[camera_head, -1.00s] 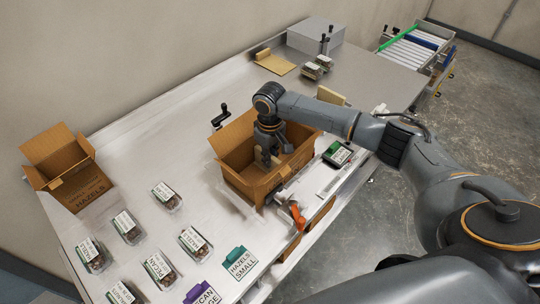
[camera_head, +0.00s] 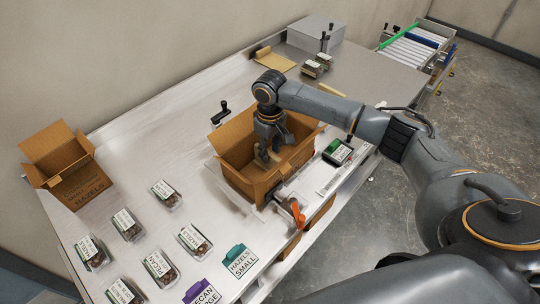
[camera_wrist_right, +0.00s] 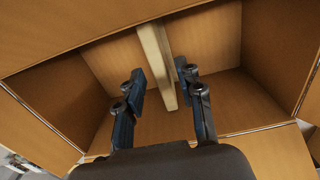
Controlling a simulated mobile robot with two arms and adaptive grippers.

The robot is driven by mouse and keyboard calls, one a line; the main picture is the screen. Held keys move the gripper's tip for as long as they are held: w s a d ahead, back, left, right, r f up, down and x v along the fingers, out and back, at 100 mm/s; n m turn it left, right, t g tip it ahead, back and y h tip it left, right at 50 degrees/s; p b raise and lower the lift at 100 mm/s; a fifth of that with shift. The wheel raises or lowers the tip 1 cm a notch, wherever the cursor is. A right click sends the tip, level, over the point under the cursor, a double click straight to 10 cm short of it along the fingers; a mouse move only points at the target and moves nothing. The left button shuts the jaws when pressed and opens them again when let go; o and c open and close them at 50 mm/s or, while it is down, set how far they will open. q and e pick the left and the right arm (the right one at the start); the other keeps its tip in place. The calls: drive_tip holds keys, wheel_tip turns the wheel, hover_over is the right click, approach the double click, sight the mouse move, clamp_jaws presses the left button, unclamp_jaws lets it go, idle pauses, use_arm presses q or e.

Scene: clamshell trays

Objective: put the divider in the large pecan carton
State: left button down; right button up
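The divider (camera_wrist_right: 157,65) is a pale tan strip standing inside an open brown carton (camera_wrist_right: 205,110). In the head view the carton (camera_head: 238,180) sits mid-table with flaps open, and a small part of the divider (camera_head: 262,156) shows below my right gripper (camera_head: 268,150). No label on this carton is readable. In the wrist view my right gripper (camera_wrist_right: 160,80) reaches into the carton with its fingers apart, one on each side of the divider. A small gap shows beside each fingertip. My left gripper is not in view.
A carton marked HAZELS (camera_head: 75,175) stands at the left. Several clamshell packs, one labelled pecan (camera_head: 160,267), lie at the front left. A purple card (camera_head: 198,292) and a teal HAZELS SMALL card (camera_head: 238,260) lie nearby. A grey box (camera_head: 316,35) stands at the back.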

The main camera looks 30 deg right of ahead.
sight(270, 153)
wheel_tip(270, 153, up, 10)
drive_tip(key=b, duration=0.1)
drive_tip(key=shift+b, duration=0.4)
